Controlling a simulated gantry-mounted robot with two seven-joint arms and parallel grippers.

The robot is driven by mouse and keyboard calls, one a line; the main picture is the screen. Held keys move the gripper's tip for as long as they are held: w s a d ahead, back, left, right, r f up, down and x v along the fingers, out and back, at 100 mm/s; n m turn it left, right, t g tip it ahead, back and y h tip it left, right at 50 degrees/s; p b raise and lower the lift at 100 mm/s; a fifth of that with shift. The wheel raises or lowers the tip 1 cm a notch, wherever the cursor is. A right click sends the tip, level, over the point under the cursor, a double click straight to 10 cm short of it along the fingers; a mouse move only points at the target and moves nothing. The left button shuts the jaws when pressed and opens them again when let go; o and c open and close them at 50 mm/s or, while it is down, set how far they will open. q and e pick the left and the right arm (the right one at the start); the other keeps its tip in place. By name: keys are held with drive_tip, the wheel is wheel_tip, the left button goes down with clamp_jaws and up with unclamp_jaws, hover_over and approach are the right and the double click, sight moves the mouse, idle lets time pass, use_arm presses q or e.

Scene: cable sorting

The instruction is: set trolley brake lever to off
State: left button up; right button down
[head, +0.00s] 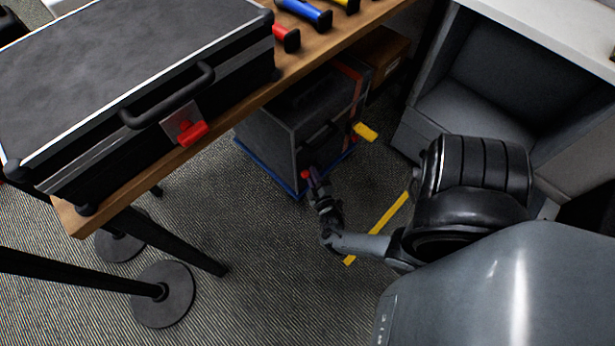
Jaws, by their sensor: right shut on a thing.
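A trolley with a blue edge (262,174) stands on the floor under the wooden table, with a dark grey case (268,138) on it. A small red knob (306,174), seemingly the end of the brake lever, shows at the trolley's near side. My right gripper (312,180) reaches in from the right and is shut at this red knob. The fingers hide most of the lever, so its setting cannot be told. My left gripper is out of view.
The wooden table (230,115) overhangs the trolley and bears a large black case with a red latch (192,132) and several coloured-handled tools. Black round-based stands (163,293) are at left. Yellow floor tape (390,226) lies near my right forearm. A grey bin (455,115) stands at right.

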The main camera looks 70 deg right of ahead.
drive_tip(key=shift+w+r, duration=0.25)
drive_tip(key=shift+r, duration=0.05)
drive_tip(key=c, duration=1.4)
unclamp_jaws()
drive_tip(key=o, duration=0.3)
drive_tip(key=shift+o, duration=0.4)
drive_tip(key=shift+w+a+f, duration=0.1)
drive_tip(key=shift+w+f, duration=0.05)
drive_tip(key=shift+s, duration=0.2)
drive_tip(key=p+v, duration=0.2)
drive_tip(key=v, duration=0.8)
drive_tip(key=shift+s+a+p, duration=0.15)
drive_tip(key=shift+a+p, duration=0.15)
drive_tip(key=shift+p, duration=0.1)
